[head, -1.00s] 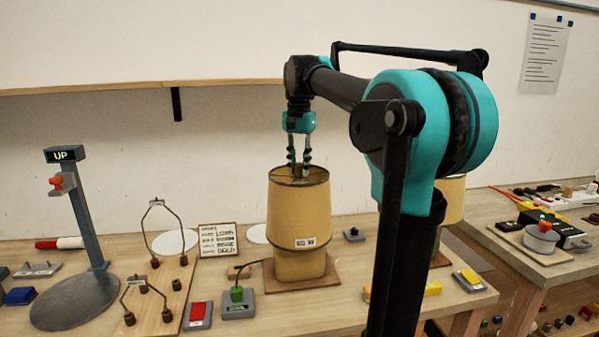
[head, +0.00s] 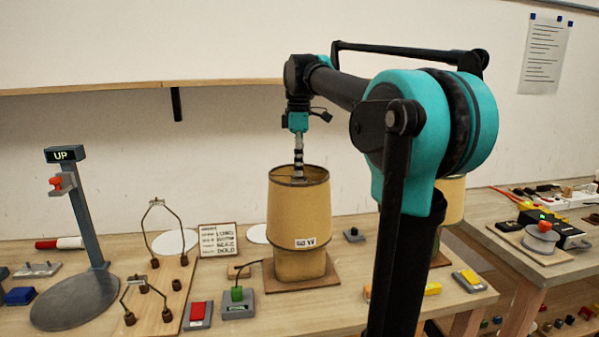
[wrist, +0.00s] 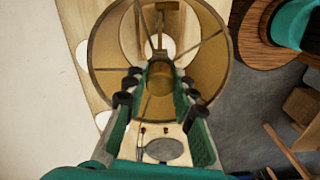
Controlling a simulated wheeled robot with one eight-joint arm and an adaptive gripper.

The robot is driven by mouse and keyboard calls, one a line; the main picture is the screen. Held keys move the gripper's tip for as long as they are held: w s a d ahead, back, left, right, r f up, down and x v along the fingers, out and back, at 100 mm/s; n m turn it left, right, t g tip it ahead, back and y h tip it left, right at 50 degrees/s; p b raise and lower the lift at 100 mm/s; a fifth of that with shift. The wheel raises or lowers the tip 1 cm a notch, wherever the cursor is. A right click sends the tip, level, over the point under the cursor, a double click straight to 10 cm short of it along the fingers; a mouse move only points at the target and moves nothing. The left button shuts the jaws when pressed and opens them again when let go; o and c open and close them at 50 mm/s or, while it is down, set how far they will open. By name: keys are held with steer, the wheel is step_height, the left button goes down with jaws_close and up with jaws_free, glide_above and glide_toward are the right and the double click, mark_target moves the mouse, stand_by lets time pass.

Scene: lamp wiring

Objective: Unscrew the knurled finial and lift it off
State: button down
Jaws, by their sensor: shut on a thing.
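The tan drum lampshade (head: 298,215) stands upright on its lamp on a brown board. Its open top has thin spokes. My gripper (head: 298,177) points straight down at the middle of the shade's top, with its fingers nearly edge-on in the head view. In the wrist view my gripper (wrist: 160,82) is shut on the small brass-brown knurled finial (wrist: 160,71) at the centre of the spokes. The finial is mostly hidden by the fingers in the head view. I cannot tell whether it is clear of its thread.
Left of the lamp are a board with wire harps (head: 158,230), a stand marked UP (head: 85,220), a red switch (head: 197,314) and a green one (head: 237,304). A second shade (head: 452,200) is partly behind my arm.

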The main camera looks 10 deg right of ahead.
steer(key=shift+r, duration=0.65)
stand_by(0.5)
steer(key=shift+r, duration=1.85)
steer(key=shift+s, duration=0.1)
